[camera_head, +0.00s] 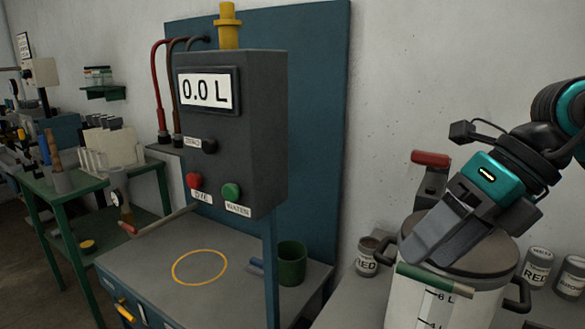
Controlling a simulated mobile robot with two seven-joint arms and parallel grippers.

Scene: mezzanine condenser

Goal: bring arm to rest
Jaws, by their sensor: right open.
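My right arm comes in from the right with a teal and black wrist. Its gripper (428,242) points down and to the left with grey fingers, open, and I see nothing held between them. In the picture it overlaps the lid of a white pot (409,301) with a litre scale; whether it touches the lid I cannot tell. My left gripper is not in view.
A grey dispenser (262,130) reading 0.0 L stands over a bench with a yellow ring (199,267) and a green cup (291,263). Cans (367,257) (537,268) flank the pot. A red-handled valve (430,160) is behind it. A green table (88,182) is at left.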

